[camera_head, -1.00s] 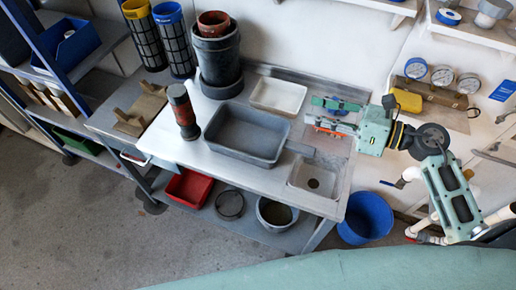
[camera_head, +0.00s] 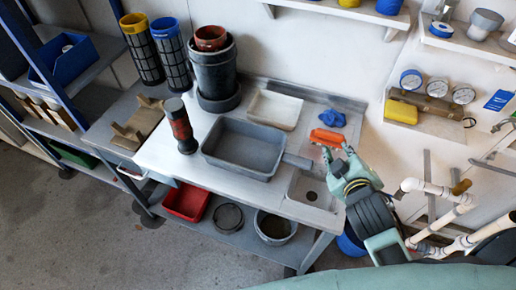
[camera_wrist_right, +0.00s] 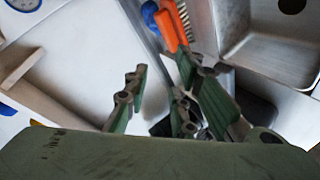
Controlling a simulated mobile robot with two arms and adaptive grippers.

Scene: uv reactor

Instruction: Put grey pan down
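The grey pan (camera_head: 268,174) is a deep rectangular pan resting flat on the metal worktable (camera_head: 165,151). My left gripper is not in view.
A white tray (camera_head: 274,108) lies behind the pan. A dark red-banded cylinder (camera_head: 181,127) and a stack of dark buckets (camera_head: 216,75) stand to the left. A blue cloth (camera_head: 332,118) lies behind the brush. The sink (camera_head: 311,192) is at front right.

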